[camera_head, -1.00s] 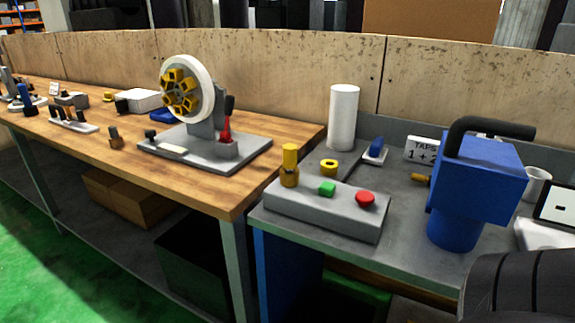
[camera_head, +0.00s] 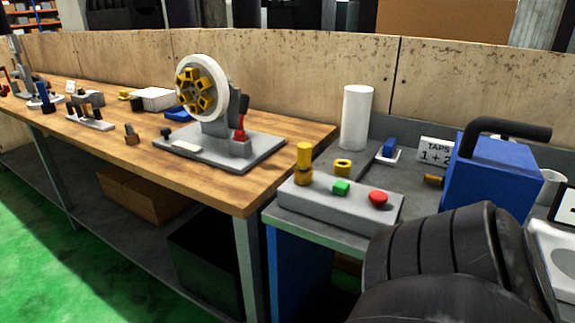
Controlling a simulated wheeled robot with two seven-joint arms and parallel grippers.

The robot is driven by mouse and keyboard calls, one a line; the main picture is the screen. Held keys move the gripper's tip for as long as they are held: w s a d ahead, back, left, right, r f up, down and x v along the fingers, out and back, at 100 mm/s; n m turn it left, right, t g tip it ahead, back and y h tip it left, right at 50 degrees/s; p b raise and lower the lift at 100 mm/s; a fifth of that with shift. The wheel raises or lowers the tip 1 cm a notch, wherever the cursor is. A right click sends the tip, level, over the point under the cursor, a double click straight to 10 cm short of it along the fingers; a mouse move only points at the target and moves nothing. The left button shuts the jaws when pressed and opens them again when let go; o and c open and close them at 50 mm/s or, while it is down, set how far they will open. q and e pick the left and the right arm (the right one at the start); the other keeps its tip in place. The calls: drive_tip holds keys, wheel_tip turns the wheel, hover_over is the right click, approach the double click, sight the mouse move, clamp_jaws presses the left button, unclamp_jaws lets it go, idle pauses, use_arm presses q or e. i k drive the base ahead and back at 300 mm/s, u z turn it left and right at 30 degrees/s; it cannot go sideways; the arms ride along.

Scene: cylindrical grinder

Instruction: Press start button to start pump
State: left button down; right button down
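A grey control box (camera_head: 325,206) stands at the front of the grey bench, right of centre. That arm covers the lower right of the view, in front of the bench and close to the box's right end. Neither gripper shows.
On the grey bench are a white cylinder (camera_head: 356,117), a yellow ring (camera_head: 343,166), a small blue item (camera_head: 389,147) and a "TAPS 1 + 2" sign (camera_head: 437,151). The wooden bench (camera_head: 240,194) on the left holds a grinder with a white wheel (camera_head: 203,88).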

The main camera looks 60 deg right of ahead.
sight(340, 188)
drive_tip(key=u, duration=0.1)
drive_tip(key=i, duration=1.2)
drive_tip(key=z, duration=2.05)
